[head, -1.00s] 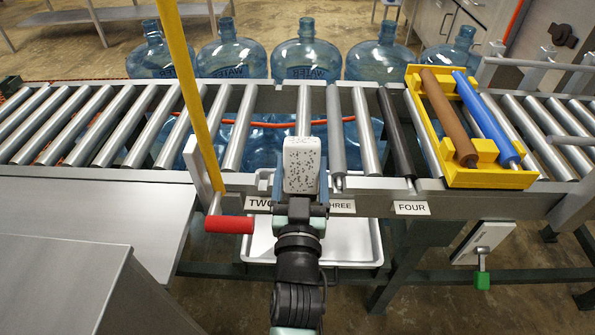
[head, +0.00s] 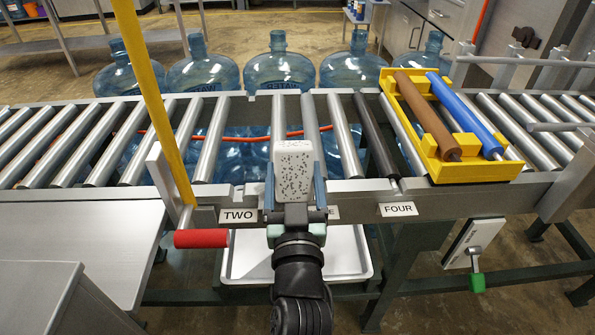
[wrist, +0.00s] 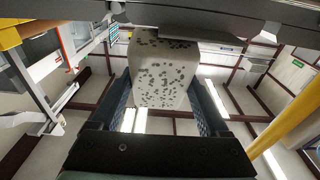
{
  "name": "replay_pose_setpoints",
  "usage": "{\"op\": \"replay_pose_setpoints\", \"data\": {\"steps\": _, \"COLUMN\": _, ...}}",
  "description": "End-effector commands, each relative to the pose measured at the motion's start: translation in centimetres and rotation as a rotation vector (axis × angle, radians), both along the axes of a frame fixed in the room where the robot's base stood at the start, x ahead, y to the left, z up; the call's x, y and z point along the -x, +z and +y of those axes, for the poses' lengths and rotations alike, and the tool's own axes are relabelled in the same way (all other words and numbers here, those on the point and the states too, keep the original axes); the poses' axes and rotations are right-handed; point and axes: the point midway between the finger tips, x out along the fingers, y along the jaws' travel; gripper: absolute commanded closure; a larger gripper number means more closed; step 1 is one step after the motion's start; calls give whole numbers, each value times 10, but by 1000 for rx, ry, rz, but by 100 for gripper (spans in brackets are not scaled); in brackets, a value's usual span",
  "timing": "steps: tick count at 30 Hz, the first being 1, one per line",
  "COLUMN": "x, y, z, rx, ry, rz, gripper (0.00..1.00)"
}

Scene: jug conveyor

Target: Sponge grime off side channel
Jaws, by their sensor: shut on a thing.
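My gripper (head: 293,185) is shut on a white sponge (head: 294,158) with dark specks. The sponge stands upright between the fingers, in front of the near side rail (head: 360,196) of the conveyor, around the labels TWO and THREE. In the wrist view the sponge (wrist: 165,72) fills the space between the two blue fingers, and a grey rail (wrist: 230,18) crosses at its top. I cannot tell whether the sponge touches the rail. My gripper hides most of the THREE label. No grime can be made out on the visible rail.
A yellow post (head: 150,100) and red handle (head: 201,238) stand left of my gripper. A yellow frame (head: 470,170) with brown and blue rollers sits right. Blue water jugs (head: 278,70) stand behind the conveyor. A white tray (head: 345,255) lies below.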

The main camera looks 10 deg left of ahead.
Motion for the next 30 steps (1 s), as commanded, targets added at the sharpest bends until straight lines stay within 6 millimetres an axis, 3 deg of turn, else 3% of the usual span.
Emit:
{"op": "replay_pose_setpoints", "data": {"steps": 7, "x": 6, "y": 0, "z": 22, "rx": 2, "ry": 8, "rz": 14, "gripper": 83}}
{"op": "replay_pose_setpoints", "data": {"steps": 24, "x": 13, "y": -1, "z": 45, "rx": 5, "ry": 8, "rz": 17, "gripper": 83}}
{"op": "replay_pose_setpoints", "data": {"steps": 26, "x": 14, "y": -11, "z": 49, "rx": 3, "ry": 11, "rz": 14, "gripper": 83}}
{"op": "replay_pose_setpoints", "data": {"steps": 30, "x": 15, "y": -10, "z": 56, "rx": 4, "ry": 14, "rz": 11, "gripper": 83}}
